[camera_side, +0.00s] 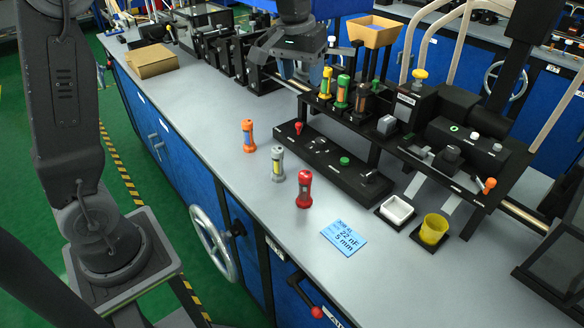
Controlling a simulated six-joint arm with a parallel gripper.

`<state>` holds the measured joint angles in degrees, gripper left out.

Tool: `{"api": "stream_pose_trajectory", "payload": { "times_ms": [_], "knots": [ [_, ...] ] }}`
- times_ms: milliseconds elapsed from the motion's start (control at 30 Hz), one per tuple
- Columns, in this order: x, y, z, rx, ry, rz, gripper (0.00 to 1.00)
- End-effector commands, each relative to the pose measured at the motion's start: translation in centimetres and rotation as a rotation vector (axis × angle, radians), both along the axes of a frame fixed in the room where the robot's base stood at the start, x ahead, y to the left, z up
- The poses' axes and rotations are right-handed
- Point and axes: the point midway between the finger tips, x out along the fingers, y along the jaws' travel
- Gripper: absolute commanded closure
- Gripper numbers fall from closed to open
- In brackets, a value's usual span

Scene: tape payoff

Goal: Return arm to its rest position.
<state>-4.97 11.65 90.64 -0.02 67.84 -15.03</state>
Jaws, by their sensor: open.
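An orange bottle-shaped piece (249,136), a grey one (278,163) and a red one (304,189) stand upright in a row on the bench, well apart from the gripper.
A black control panel (325,160) and a rack holding yellow (325,83) and green (342,91) pieces stand to the right. A white tray (397,210), yellow cup (433,229) and blue card (343,238) lie in front. A cardboard box (152,61) sits at far left.

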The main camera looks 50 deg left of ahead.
Motion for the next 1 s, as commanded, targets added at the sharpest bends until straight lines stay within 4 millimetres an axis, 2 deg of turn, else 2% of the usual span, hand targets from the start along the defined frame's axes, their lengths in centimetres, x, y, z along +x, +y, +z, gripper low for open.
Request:
{"api": "stream_pose_trajectory", "payload": {
  "times_ms": [33, 100, 267, 400, 533, 600, 733, 1000],
  "knots": [
    [-2.2, -0.5, 1.0, 0.007, -0.029, -0.028, 0.41],
    [-4.9, -1.1, 1.8, 0.015, -0.063, -0.064, 0.41],
    [-11.1, -2.2, 2.3, 0.037, -0.141, -0.148, 0.41],
    [-16.3, -3.0, 1.5, 0.059, -0.208, -0.219, 0.41],
    [-20.3, -3.5, -0.1, 0.079, -0.261, -0.276, 0.41],
    [-21.8, -3.6, -1.0, 0.087, -0.283, -0.300, 0.41],
    [-23.4, -3.8, -2.1, 0.097, -0.309, -0.327, 0.41],
    [-23.9, -3.8, -2.5, 0.101, -0.315, -0.336, 0.41]
  ]
}}
